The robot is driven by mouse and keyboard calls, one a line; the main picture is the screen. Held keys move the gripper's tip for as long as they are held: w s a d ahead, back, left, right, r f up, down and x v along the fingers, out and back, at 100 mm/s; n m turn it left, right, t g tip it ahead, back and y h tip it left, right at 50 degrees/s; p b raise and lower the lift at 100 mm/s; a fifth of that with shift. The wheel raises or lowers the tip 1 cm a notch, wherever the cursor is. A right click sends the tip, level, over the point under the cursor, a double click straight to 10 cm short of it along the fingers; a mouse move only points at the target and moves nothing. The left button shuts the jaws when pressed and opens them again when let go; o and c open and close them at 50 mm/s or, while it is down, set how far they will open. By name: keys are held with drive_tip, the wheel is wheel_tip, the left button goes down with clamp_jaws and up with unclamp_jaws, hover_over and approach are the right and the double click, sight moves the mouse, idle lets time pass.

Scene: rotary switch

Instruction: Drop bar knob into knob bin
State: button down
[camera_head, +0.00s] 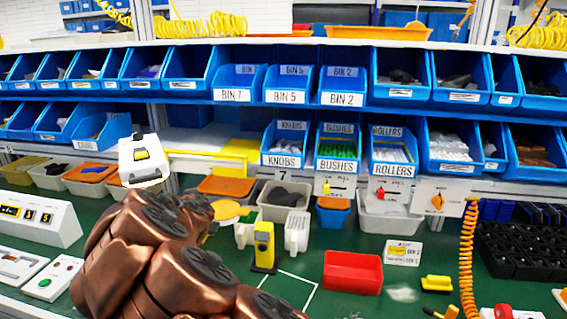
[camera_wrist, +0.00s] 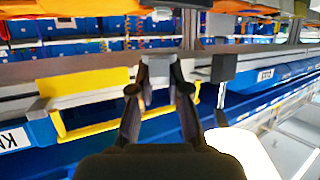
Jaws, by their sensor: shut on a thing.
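My gripper (camera_wrist: 160,70) shows in the wrist view, its two dark fingers closed on a small grey piece, the bar knob (camera_wrist: 159,67). The knob's far side and fine shape are not clear. In the head view the gripper and the knob cannot be made out; my copper-coloured arm fills the lower left. The blue knob bin (camera_head: 283,161), labelled KNOBS, stands in the lower shelf row, left of the BUSHES bin. In the wrist view a partial KN label (camera_wrist: 14,140) shows at the left edge, apart from the fingers.
A yellow-edged shelf part (camera_head: 235,155) lies left of the knob bin. The BUSHES bin (camera_head: 337,164) and ROLLERS bin (camera_head: 393,170) stand right of it. A red tray (camera_head: 352,272) sits on the green bench.

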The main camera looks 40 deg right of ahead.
drive_tip(key=s+d+r+m+g+h+b, duration=0.5)
drive_tip(key=s+d+r+m+g+h, duration=0.35)
drive_tip(key=s+d+r, duration=1)
drive_tip(key=shift+m+g+y, duration=0.35)
drive_tip(key=shift+m+y, duration=0.4)
drive_tip(key=shift+y, duration=0.1)
drive_tip(key=w+d+p, duration=0.1)
drive_tip(key=w+d, duration=0.1)
drive_tip(key=w, duration=0.1)
drive_tip(key=w+d+f+p, duration=0.1)
drive_tip(key=w+d+p, duration=0.1)
drive_tip(key=w+d, duration=0.1)
drive_tip(key=w+d+p, duration=0.2)
drive_tip(key=w+d, duration=0.1)
drive_tip(key=shift+w+d+f, duration=0.25)
drive_tip(key=shift+f, duration=0.05)
drive_tip(key=shift+f+p, duration=0.8)
drive_tip(key=shift+f, duration=0.95)
drive_tip(key=shift+f+b, duration=0.65)
drive_tip(key=shift+b, duration=0.5)
drive_tip(key=c, duration=1.1)
unclamp_jaws()
drive_tip(key=shift+c, duration=0.2)
drive_tip(key=shift+r, duration=0.15)
